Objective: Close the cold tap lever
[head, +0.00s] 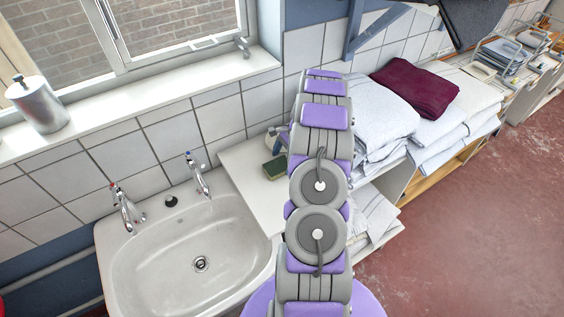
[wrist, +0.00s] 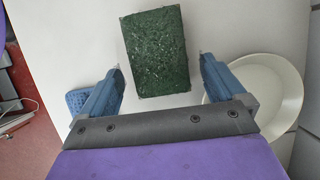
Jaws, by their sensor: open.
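The cold tap (head: 199,178) is the chrome tap with a blue mark on top, at the back right of the white sink (head: 135,285) in the head view. Its lever (head: 190,158) stands up above the spout; I cannot tell its exact setting. The tap is not in the wrist view. My gripper (wrist: 160,62) is open and empty in the wrist view, its two blue-grey fingers apart over the white counter. A green scouring sponge (wrist: 156,50) lies beyond and between the fingertips. In the head view my arm hides most of the gripper.
A second chrome tap with a red mark (head: 124,208) stands at the sink's back left. Folded towels (head: 380,115) fill the shelf to the right. A tiled wall (head: 165,135) backs the sink.

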